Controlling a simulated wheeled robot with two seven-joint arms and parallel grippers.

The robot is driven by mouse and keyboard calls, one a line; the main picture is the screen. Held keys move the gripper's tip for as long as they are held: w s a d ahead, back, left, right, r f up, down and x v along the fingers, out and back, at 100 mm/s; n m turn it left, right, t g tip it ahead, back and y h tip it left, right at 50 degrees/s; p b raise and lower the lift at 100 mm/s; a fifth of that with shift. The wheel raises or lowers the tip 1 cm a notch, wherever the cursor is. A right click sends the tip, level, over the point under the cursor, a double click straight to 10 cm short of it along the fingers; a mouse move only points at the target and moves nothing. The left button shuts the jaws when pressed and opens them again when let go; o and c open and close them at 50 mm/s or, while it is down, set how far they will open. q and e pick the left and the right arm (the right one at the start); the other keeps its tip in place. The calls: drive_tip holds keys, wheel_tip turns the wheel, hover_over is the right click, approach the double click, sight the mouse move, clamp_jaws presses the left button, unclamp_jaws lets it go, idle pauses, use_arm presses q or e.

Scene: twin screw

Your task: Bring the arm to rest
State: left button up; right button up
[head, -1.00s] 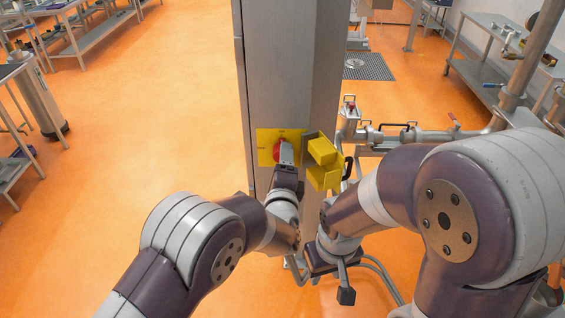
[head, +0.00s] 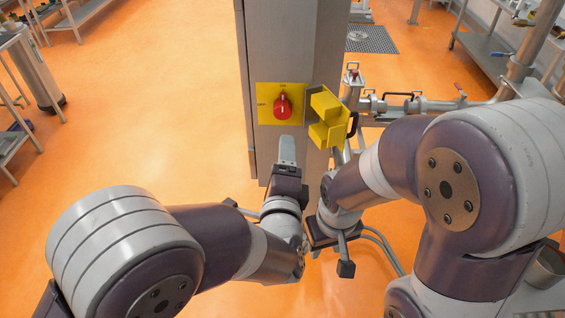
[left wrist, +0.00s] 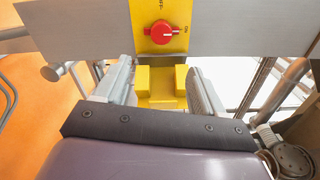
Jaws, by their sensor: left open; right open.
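A red rotary knob (head: 282,105) sits on a yellow plate (head: 262,113) on the grey column (head: 276,60). The knob also shows upper centre in the left wrist view (left wrist: 162,32), with its marker toward ON. My left gripper (head: 287,150) is just below the plate in the head view, apart from the knob. The left wrist view shows its two fingers (left wrist: 160,88) apart with nothing gripped. A yellow open cover (head: 328,118) stands right of the knob. My right gripper (head: 343,256) hangs low beside the column, empty; its fingers are mostly hidden.
Steel pipes with valves (head: 420,105) run right of the column, beside my right arm. A bench (head: 490,55) stands at the upper right and a steel table (head: 70,20) at the upper left. The orange floor (head: 150,110) left of the column is clear.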

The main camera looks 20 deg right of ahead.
idle(0.3)
use_arm(q)
drive_tip(key=w+a+f+n+g+y+b, duration=0.2)
drive_tip(key=a+f+n+g+b, duration=0.5)
drive_tip(key=a+f+n, duration=0.6)
drive_tip(key=s+a+f+n+g+y+b, duration=0.1)
drive_tip(key=s+a+f+n+g, duration=0.3)
drive_tip(key=s+a, duration=0.3)
drive_tip(key=s+a+f+n+g+y+b, duration=0.1)
drive_tip(key=s+a+f+n+g, duration=0.4)
drive_tip(key=a, duration=0.5)
drive_tip(key=s+n+y, duration=0.1)
drive_tip(key=s, duration=0.1)
drive_tip(key=shift+s+a, duration=0.3)
drive_tip(key=shift+a, duration=0.1)
drive_tip(key=shift+a, duration=0.1)
